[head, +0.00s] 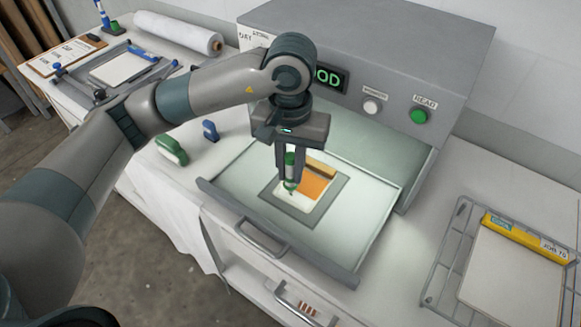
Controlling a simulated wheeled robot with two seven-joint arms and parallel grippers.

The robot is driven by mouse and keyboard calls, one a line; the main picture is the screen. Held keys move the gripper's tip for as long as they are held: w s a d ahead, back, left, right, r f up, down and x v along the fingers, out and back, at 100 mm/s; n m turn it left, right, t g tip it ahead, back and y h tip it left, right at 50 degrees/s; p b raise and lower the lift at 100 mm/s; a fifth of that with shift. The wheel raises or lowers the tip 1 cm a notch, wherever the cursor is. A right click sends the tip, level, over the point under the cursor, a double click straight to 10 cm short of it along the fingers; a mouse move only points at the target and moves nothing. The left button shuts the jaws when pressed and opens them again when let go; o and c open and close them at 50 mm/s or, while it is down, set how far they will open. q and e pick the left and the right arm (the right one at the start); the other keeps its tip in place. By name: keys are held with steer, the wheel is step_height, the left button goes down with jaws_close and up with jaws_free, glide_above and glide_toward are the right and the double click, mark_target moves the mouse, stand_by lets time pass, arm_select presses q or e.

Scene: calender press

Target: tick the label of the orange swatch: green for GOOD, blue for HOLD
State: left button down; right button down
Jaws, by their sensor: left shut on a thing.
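The orange swatch (317,187) lies on a pale card inside a grey frame (334,194), in the open drawer of the press. A pale strip, which looks like its label (291,201), is beside the swatch, partly behind the pen. My left gripper (290,178) points down over the card, shut on a green and white pen (290,186). The pen stands roughly upright, tip down at the strip. I cannot tell whether the tip touches, and I see no clear tick. The lit green display (330,77) shows "OD", its left part hidden by my arm. My right gripper is out of view.
A wire rack (447,262) with a yellow-edged pad is at the right. The press (400,50) has a green button (418,116). A white roll (180,33) lies at the back left.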

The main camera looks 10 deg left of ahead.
arm_select(q)
steer(key=shift+b, duration=0.65)
stand_by(1.3)
stand_by(0.5)
steer(key=shift+s+f+b, duration=0.1)
steer(key=shift+s+b, duration=0.1)
steer(key=shift+b, duration=0.1)
steer(key=shift+s+d+b, duration=0.2)
steer(key=shift+s+b, duration=0.1)
steer(key=shift+a, duration=0.1)
stand_by(0.3)
